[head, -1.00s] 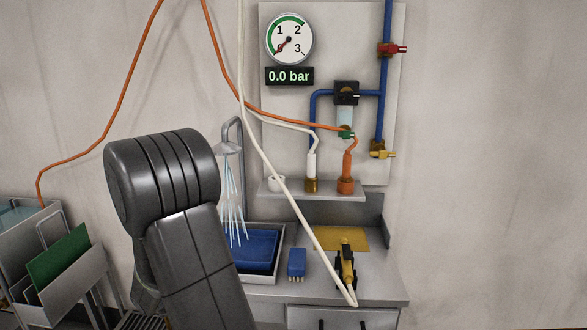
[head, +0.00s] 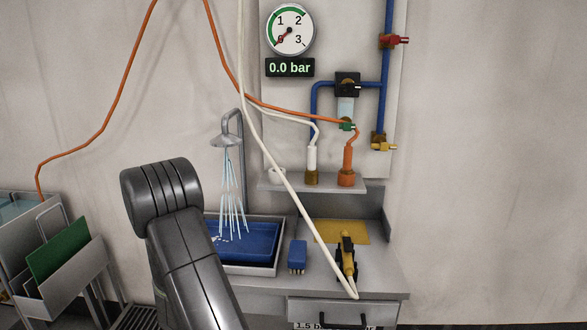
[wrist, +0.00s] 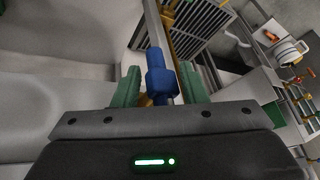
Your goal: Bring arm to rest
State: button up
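My arm (head: 190,265) rises from the bottom of the head view, left of the sink, its rounded grey joint at the top. My gripper is not visible in the head view. In the wrist view my gripper (wrist: 161,84) shows two green fingers, spread apart. A blue cylindrical piece (wrist: 160,82) with brass-coloured parts near its base sits between them. I cannot tell whether the fingers touch it or it lies beyond them.
A blue tray (head: 250,243) lies under running water from a shower head (head: 227,140). A blue brush (head: 297,256) and a yellow-black tool (head: 347,262) with a white hose lie on the counter (head: 375,282). A rack (head: 75,280) stands left. The gauge (head: 290,28) reads zero.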

jog(key=shift+f+y+b, duration=0.15)
jog(key=shift+y+b, duration=0.45)
jog(key=shift+y, duration=0.2)
jog(key=m+y+b, duration=0.1)
jog(key=y+b, duration=0.1)
jog(key=b, duration=0.2)
jog(key=shift+f+t+y, duration=0.15)
jog(key=shift+t+y, duration=0.15)
jog(key=shift+y, duration=0.1)
jog(key=y+b, duration=0.2)
jog(key=b, duration=0.1)
jog(key=shift+b, duration=0.35)
jog(key=shift+t+y, duration=0.3)
jog(key=shift+r+m+b, duration=0.3)
jog(key=shift+b, duration=0.05)
